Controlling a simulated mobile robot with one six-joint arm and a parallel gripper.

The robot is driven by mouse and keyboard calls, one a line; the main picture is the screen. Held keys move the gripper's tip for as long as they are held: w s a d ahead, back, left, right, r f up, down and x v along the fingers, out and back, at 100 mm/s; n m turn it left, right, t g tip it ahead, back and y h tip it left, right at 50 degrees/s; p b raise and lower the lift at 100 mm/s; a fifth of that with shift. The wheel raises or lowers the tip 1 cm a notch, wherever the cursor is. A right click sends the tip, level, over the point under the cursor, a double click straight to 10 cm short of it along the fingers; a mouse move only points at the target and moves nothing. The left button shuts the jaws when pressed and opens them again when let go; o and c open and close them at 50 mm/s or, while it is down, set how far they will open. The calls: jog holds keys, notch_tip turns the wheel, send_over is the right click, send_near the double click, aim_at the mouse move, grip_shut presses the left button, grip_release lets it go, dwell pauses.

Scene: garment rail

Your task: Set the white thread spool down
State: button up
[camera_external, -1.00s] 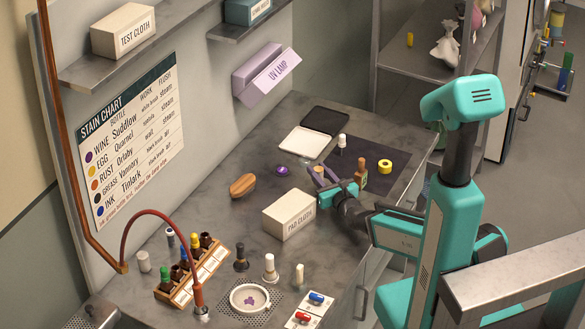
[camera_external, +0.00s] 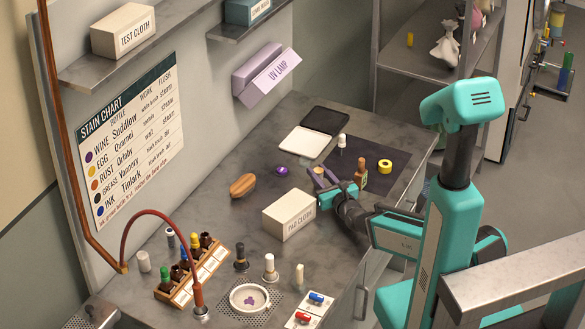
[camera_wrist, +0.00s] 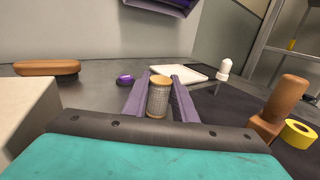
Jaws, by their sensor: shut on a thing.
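The white thread spool (camera_wrist: 158,98) has a pale wooden top and a greyish-white ribbed body. It stands upright between the two purple fingers of my gripper (camera_wrist: 160,92) in the wrist view. The fingers are shut on its sides. In the external view my gripper (camera_external: 322,178) is low over the grey worktop (camera_external: 225,215), at the left edge of the dark mat (camera_external: 385,150). The spool is small there and partly hidden by the fingers. I cannot tell whether its base touches the surface.
A PAD CLOTH box (camera_external: 289,214) stands close to the left of my gripper. A brown wooden-topped tool (camera_external: 361,174) and yellow tape roll (camera_external: 385,166) are to the right. A white-topped bottle (camera_external: 342,141), white pad (camera_external: 302,141) and purple item (camera_external: 281,170) lie beyond. A brush (camera_external: 242,185) is further left.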

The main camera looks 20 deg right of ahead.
jog(key=shift+f+b, duration=0.45)
jog(key=shift+b, duration=0.2)
dwell(0.3)
jog(key=o, duration=1.1)
jog(key=shift+r+p, duration=0.3)
jog(key=shift+p, duration=0.05)
